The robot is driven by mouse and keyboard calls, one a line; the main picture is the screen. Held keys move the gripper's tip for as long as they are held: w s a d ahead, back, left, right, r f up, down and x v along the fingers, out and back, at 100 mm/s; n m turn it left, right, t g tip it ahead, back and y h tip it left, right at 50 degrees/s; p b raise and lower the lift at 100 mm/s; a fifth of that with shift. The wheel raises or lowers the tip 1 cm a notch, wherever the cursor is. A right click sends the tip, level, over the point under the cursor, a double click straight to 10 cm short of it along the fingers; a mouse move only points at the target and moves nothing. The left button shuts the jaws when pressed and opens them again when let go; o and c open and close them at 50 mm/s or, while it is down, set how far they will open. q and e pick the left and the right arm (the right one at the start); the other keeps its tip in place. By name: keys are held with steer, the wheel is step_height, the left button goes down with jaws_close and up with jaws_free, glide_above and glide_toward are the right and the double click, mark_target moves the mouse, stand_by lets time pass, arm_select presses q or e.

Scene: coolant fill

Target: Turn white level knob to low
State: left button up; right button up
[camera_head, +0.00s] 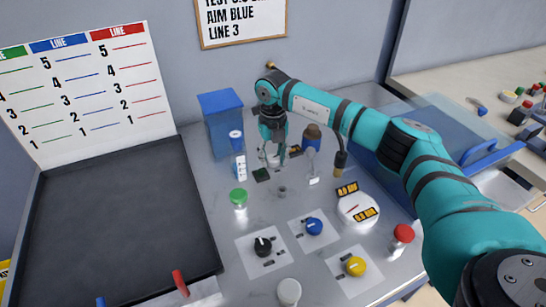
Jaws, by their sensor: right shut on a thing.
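A round white piece (288,291) is at the bottom edge of the view, in front of the black knob; I cannot tell if it is the white level knob or a cap. A white dial (358,208) with a red line and two yellow-on-black labels is at the right of the bench. My right gripper (272,151) points down at the back of the bench, well away from both. It is shut on a small pale thing, mostly hidden by the fingers. My left gripper is out of view.
Black (263,246), blue (314,227) and yellow (356,267) knobs sit on white plates. A green-capped jar (239,199), a red-capped jar (402,234) and a blue box (222,122) stand around. A dark tray (120,230) lies left. Small parts crowd the bench near the gripper.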

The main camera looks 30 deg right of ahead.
mark_target(273, 157)
stand_by(0.3)
steer(key=o, duration=1.2)
steer(key=shift+c, duration=0.2)
steer(key=shift+r, duration=4.05)
